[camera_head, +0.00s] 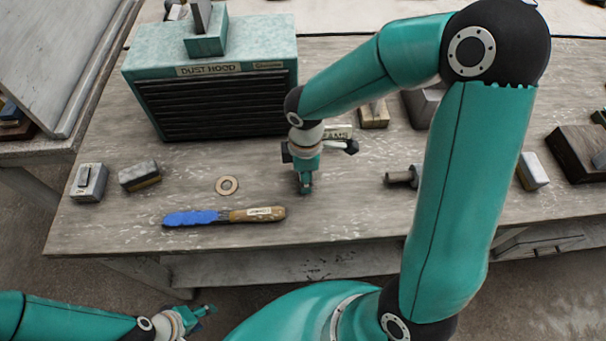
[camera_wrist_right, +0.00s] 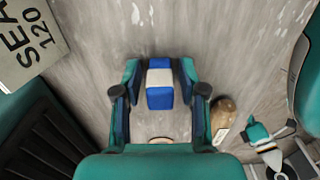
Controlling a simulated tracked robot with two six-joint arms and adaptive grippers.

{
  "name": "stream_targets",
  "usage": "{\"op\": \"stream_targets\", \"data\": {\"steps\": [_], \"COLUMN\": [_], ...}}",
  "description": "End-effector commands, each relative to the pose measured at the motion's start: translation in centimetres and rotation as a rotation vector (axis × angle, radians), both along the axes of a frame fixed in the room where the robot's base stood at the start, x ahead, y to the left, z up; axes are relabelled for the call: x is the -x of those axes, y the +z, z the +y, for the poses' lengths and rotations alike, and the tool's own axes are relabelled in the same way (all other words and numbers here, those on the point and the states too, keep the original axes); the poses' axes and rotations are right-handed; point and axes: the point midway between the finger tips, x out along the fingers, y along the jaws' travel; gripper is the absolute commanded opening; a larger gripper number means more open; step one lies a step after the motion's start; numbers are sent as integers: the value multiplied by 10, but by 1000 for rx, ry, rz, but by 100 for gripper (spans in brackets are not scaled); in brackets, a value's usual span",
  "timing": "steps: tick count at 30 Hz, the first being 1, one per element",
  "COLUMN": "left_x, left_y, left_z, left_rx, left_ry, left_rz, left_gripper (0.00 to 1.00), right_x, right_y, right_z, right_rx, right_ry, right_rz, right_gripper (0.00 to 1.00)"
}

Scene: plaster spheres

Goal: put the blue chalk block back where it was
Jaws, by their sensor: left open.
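The blue chalk block (camera_wrist_right: 159,96) has a pale band around its middle. In the head view my right gripper (camera_head: 305,186) points down over the middle of the bench (camera_head: 330,222), and I cannot make out the block there. My left gripper (camera_head: 205,312) is open and empty, low in front of the bench.
The teal dust hood (camera_head: 215,80) stands behind and left of my right gripper. A blue-bladed tool (camera_head: 225,216), a washer (camera_head: 227,185), a grey-topped block (camera_head: 140,175) and a grey box (camera_head: 89,182) lie to the left. A dark cylinder (camera_head: 403,177) lies to the right. The front strip is mostly clear.

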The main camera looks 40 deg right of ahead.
Motion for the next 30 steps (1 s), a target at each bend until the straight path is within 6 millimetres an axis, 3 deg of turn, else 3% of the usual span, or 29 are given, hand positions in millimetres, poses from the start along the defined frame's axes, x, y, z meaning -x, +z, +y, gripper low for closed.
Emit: {"op": "stream_targets", "data": {"steps": [9,14,30], "left_x": [0,0,0], "left_y": [1,4,9], "left_z": [0,0,0], "left_rx": [0,0,0], "left_ry": [0,0,0], "left_rz": [0,0,0], "left_gripper": [48,48,48], "right_x": [0,-1,-1], "right_y": [1,12,109], "right_z": [0,0,0], "right_rx": [0,2,0], "right_ry": [0,-2,0], "right_rz": [0,-3,-4], "right_gripper": [47,47,47]}}
